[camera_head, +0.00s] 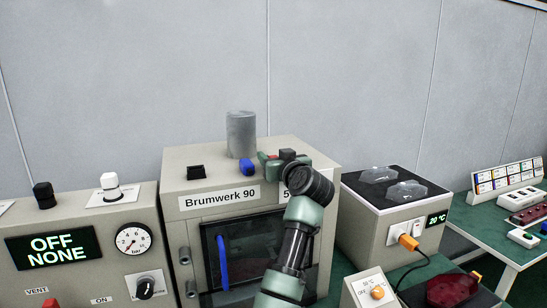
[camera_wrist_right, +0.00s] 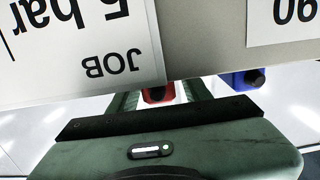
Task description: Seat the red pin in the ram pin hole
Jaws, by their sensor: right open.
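I cannot make out the ram pin hole. My left gripper is out of view.
A gauge panel (camera_head: 150,205) is at left; a 20 °C heater box (camera_head: 375,220) is at right. A job card (camera_wrist_right: 80,45) fills the wrist view's upper left.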

